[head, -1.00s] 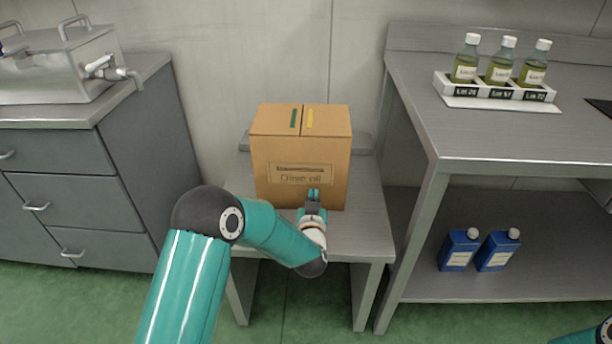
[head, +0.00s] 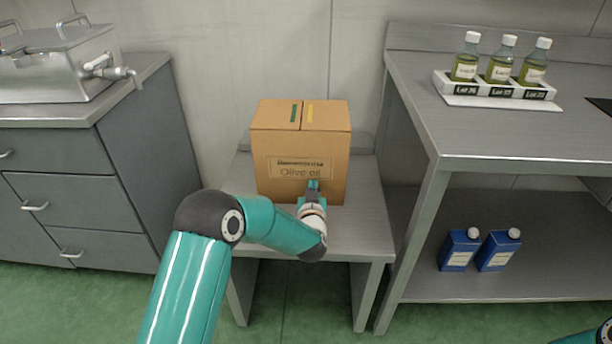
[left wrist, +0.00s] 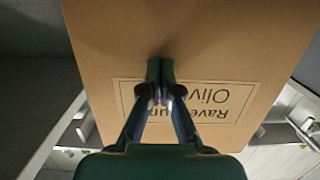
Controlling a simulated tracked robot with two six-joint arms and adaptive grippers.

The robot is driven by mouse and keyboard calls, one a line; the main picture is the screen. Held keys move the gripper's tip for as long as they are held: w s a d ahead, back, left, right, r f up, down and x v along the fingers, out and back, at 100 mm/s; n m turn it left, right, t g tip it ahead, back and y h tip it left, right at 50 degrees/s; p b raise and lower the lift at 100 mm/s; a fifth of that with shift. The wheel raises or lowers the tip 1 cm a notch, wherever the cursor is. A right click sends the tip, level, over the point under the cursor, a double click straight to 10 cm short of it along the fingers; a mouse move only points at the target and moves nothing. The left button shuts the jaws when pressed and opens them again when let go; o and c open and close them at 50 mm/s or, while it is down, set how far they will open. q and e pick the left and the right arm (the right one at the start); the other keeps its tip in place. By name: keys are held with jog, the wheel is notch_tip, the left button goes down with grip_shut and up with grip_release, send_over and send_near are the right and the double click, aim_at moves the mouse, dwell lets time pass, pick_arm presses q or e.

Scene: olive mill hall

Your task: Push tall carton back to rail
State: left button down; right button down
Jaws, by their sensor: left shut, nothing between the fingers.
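The tall carton (head: 300,150) is a brown cardboard box labelled "Olive oil", with a green and a yellow strip on top. It stands upright on a low grey stand (head: 360,225). The rail (head: 362,143) shows as a grey raised edge at the back of the stand, mostly hidden behind the carton. My left gripper (head: 313,184) is shut and empty, its fingertips at the carton's front face, low and right of the middle. In the left wrist view the carton (left wrist: 215,50) fills most of the picture, and the shut fingertips (left wrist: 160,68) appear against it.
A grey drawer cabinet (head: 90,185) with a steel tank (head: 60,65) stands left. A steel table (head: 480,130) on the right carries bottles in a white rack (head: 495,90). Two blue bottles (head: 478,250) sit on its lower shelf. The stand's front is bare.

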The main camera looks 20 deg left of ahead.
aim_at(313, 176)
pick_arm(q)
jog(key=shift+r+b+x, duration=0.2)
jog(key=shift+b+x, duration=0.05)
jog(key=shift+x, duration=1.05)
jog(key=shift+r+b+x, duration=0.2)
jog(key=shift+x, duration=1.1)
jog(key=shift+f+b+v, duration=0.15)
jog(key=shift+f+v, duration=0.05)
jog(key=shift+v, duration=0.95)
jog(key=shift+f+b+v, duration=0.15)
jog(key=shift+v, duration=1.05)
jog(key=shift+f+b+v, duration=0.15)
jog(key=shift+f+v, duration=0.05)
jog(key=shift+v, duration=0.95)
jog(key=shift+s, duration=0.1)
